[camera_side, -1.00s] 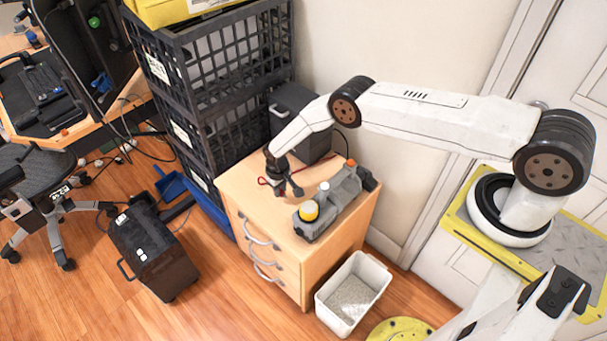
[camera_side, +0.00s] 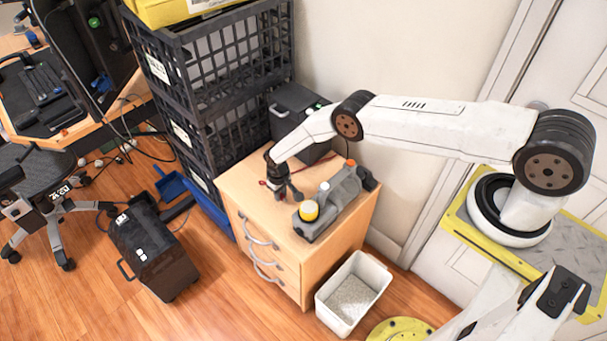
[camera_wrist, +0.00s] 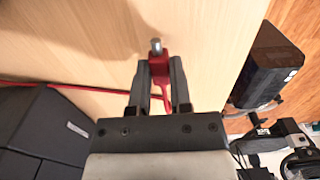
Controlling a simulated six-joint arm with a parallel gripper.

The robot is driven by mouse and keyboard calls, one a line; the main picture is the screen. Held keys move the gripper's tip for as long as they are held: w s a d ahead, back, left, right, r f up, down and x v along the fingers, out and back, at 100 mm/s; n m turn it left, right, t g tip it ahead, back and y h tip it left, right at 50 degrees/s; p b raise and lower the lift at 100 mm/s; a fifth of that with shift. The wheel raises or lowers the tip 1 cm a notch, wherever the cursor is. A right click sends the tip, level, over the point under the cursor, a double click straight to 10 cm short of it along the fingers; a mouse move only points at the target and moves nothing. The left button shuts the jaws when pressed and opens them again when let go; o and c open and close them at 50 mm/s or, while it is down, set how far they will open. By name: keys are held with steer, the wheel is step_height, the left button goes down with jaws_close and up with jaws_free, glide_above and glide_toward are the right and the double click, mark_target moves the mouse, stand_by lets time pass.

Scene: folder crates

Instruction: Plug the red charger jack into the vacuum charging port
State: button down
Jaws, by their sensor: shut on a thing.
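My gripper (camera_side: 288,193) is above the wooden cabinet top, just left of a grey machine (camera_side: 333,203) with a yellow-and-white cap, which seems to be the vacuum. In the wrist view my gripper (camera_wrist: 158,88) is shut on the red charger jack (camera_wrist: 158,68). The jack's silver tip (camera_wrist: 155,46) sticks out beyond the fingertips, over bare wood. Its red cable (camera_wrist: 70,87) runs off to the left. In the side view the jack is too small and covered to make out. The charging port cannot be made out in either view.
A black box (camera_side: 298,108) stands at the back of the cabinet top (camera_side: 240,185). Stacked black crates (camera_side: 225,60) rise to the left. A white bin (camera_side: 368,268) stands on the floor in front. Another black box (camera_side: 150,245) is on the floor at left.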

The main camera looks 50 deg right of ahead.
steer(key=shift+f, duration=1.2)
steer(key=shift+c, duration=2.3)
jaws_free()
steer(key=shift+r, duration=0.2)
steer(key=shift+r, duration=1.35)
steer(key=shift+r, duration=3.9)
